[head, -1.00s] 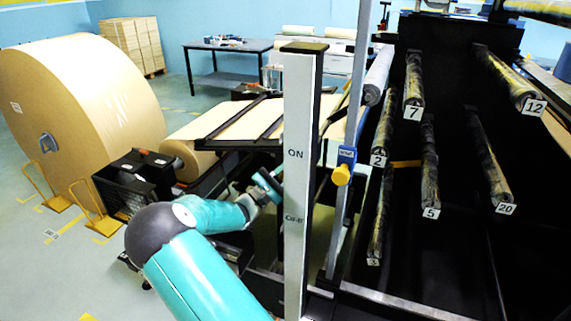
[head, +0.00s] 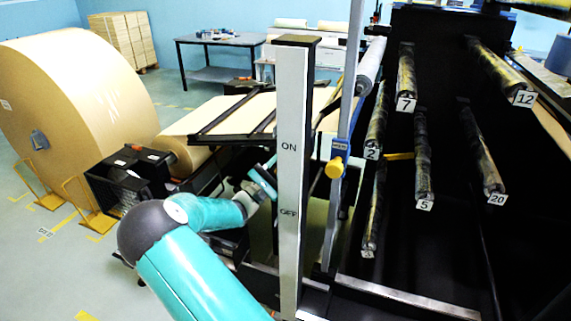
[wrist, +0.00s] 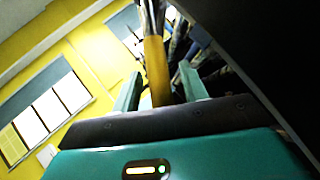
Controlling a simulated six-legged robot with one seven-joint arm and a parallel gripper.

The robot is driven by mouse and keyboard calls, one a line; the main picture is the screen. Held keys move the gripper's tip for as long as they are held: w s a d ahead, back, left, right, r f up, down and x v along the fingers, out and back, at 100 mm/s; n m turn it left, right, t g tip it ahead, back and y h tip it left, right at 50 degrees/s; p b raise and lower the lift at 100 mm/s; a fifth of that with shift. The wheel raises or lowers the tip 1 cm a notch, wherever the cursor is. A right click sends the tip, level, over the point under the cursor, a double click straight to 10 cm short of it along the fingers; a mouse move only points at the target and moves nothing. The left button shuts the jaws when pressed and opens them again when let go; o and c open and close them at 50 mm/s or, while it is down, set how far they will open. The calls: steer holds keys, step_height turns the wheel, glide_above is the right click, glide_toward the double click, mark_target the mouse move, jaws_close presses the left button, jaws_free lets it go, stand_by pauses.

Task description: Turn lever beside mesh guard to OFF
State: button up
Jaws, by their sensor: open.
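A pale upright post (head: 290,255) carries ON above OFF. My gripper (head: 264,178) is just left of it in the head view, its fingertips partly hidden behind the post. In the wrist view, my gripper (wrist: 160,72) is open, with a yellow lever handle (wrist: 156,70) on a metal shaft between its two teal fingers. I cannot tell whether they touch. A yellow knob (head: 335,168) on a blue mount shows right of the post; I cannot tell if it is the same part. A black mesh-sided box (head: 128,190), possibly the mesh guard, stands left of my arm.
A large kraft roll (head: 75,105) stands at the left, behind yellow stands (head: 90,205). Numbered bars (head: 423,155) project from the dark machine at the right. A dark surface fills the wrist view's right side. Open floor lies at the lower left.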

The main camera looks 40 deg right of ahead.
steer(key=s+v, duration=0.1)
steer(key=v, duration=1.2)
steer(key=shift+w+a+f, duration=0.2)
steer(key=shift+w+a, duration=0.2)
steer(key=shift+w, duration=0.05)
steer(key=shift+c, duration=0.2)
